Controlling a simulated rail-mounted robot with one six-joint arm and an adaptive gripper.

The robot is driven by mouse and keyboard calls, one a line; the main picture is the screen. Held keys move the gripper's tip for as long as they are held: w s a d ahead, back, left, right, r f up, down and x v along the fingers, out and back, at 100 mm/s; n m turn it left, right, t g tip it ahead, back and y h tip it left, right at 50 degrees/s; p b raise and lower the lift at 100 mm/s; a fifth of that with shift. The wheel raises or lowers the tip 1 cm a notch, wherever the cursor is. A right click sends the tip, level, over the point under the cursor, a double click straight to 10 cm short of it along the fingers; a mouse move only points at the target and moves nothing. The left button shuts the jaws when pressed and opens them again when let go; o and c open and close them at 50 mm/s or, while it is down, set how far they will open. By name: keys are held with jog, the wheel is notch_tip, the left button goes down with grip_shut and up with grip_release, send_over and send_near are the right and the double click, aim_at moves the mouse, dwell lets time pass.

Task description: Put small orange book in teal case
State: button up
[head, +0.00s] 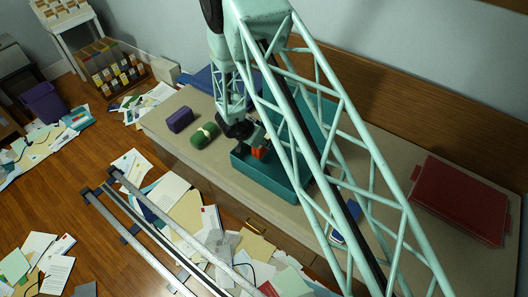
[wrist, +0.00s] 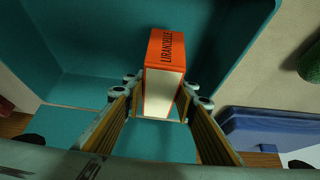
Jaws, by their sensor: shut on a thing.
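A small orange book (head: 258,153) with cream page edges is held upright between the fingers of my gripper (head: 248,142). The wrist view shows the book (wrist: 164,70) close up, with dark lettering on its spine and a finger pressed on each side. My gripper (wrist: 164,92) is shut on it. The teal case (head: 268,184) stands open on the long counter, and the book is over its left part. The case's teal inside (wrist: 90,50) fills much of the wrist view behind the book. My arm hides part of the case in the head view, and I cannot tell whether the book touches its floor.
A green rounded object (head: 203,136) and a purple one (head: 180,120) lie left of the case. A dark red case (head: 462,200) lies at the counter's right, and a blue item (head: 345,225) near the front edge. Papers litter the floor. The counter between the teal and red cases looks mostly clear.

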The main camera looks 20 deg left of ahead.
jog(key=shift+f, duration=0.65)
jog(key=shift+f, duration=0.1)
jog(key=shift+f+b, duration=0.6)
jog(key=shift+f, duration=1.15)
jog(key=shift+f, duration=0.15)
jog(key=o, duration=1)
jog(key=p+v, duration=0.2)
jog(key=v, duration=1)
